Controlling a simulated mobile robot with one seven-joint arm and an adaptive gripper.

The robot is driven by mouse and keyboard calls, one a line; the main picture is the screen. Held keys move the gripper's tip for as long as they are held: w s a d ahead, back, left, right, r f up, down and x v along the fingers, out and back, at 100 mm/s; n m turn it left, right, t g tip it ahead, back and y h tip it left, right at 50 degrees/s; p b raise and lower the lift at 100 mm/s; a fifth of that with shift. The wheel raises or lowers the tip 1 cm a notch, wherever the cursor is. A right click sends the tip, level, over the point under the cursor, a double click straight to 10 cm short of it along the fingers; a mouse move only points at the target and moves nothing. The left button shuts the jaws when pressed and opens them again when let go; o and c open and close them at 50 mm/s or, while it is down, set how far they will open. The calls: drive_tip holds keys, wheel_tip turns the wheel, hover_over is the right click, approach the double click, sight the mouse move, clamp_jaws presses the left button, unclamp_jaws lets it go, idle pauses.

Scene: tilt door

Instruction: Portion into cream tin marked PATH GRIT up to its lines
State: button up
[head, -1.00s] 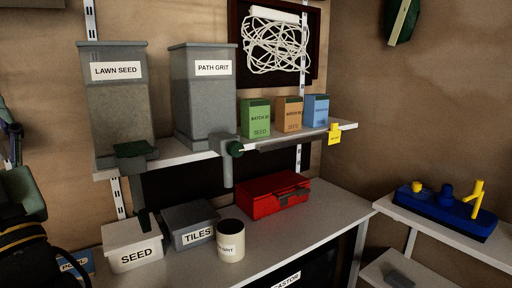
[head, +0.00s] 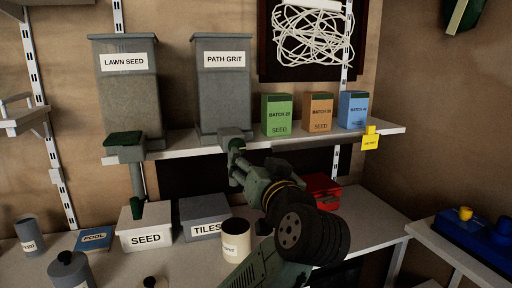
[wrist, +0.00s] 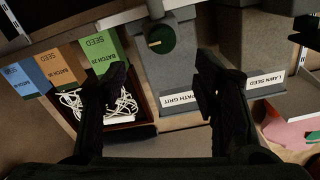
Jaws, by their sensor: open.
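The grey PATH GRIT hopper (head: 223,100) stands on the shelf; it shows upside down in the wrist view (wrist: 178,72). A round green knob (wrist: 161,38) with a pale pin sits on its outlet. The cream tin (head: 236,242) stands on the bench, below the outlet in the head view. My gripper (head: 238,168) is open and empty near the outlet. In the wrist view its fingers (wrist: 161,72) stand apart, with the knob beyond and between them.
The LAWN SEED hopper (head: 130,95) stands left on the shelf. Green (head: 277,115), orange (head: 318,112) and blue (head: 352,110) boxes stand right. The SEED (head: 143,228) and TILES (head: 203,218) bins sit left of the tin. A red box (head: 323,188) is partly behind my arm.

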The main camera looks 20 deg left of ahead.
sight(239, 147)
drive_tip(key=p+x, duration=0.2)
drive_tip(key=x, duration=0.8)
drive_tip(key=shift+a+p, duration=0.3)
drive_tip(key=shift+p, duration=0.05)
drive_tip(key=c, duration=1.2)
drive_tip(key=shift+o, duration=0.2)
drive_tip(key=shift+w+m, duration=0.1)
drive_tip(key=shift+m, duration=0.3)
